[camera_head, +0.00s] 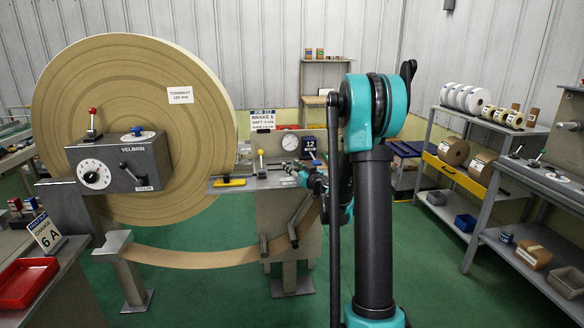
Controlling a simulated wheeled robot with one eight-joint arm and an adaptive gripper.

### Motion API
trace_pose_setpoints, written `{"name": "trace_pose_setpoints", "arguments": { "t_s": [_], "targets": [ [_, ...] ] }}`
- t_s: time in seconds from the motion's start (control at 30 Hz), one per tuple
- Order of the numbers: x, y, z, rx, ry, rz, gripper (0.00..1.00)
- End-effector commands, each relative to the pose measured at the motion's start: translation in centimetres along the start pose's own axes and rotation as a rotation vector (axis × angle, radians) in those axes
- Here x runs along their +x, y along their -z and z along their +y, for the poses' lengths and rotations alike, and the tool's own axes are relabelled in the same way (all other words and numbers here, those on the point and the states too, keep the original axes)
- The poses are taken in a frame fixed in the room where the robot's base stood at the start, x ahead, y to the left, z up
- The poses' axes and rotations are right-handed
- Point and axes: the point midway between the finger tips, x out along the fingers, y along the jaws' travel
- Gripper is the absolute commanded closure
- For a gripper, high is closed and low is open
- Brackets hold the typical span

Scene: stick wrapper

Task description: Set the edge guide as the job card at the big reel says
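The big reel (70,95) of brown paper stands at the left. A job card (263,121) stands beside its right edge; it seems to read "BRAKE 8" and "SHIFT 4 mm", with smaller lines unclear.
A grey brake box (120,165) with dial and levers sits before the reel. The brown web (195,257) sags low to the stand's rollers. A second card (46,235) and red tray (25,283) are left. Shelves (470,175) stand right. Green floor is clear between.

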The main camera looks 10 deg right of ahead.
Motion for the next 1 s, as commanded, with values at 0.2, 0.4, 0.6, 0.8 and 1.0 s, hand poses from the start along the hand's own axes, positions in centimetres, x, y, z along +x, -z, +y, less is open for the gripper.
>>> {"name": "trace_pose_setpoints", "arguments": {
  "t_s": [0.2,0.4,0.6,0.8,1.0],
  "targets": [
    [-3.4,0.0,0.1,0.0,-0.003,0.0,0.64],
    [-7.6,0.0,0.1,0.0,-0.004,0.0,0.64],
    [-10.5,0.0,0.0,0.0,-0.002,0.0,0.64],
    [-11.6,0.0,0.0,0.0,-0.001,0.0,0.64],
    [-11.6,0.0,0.0,0.0,-0.001,0.0,0.64]
  ]
}}
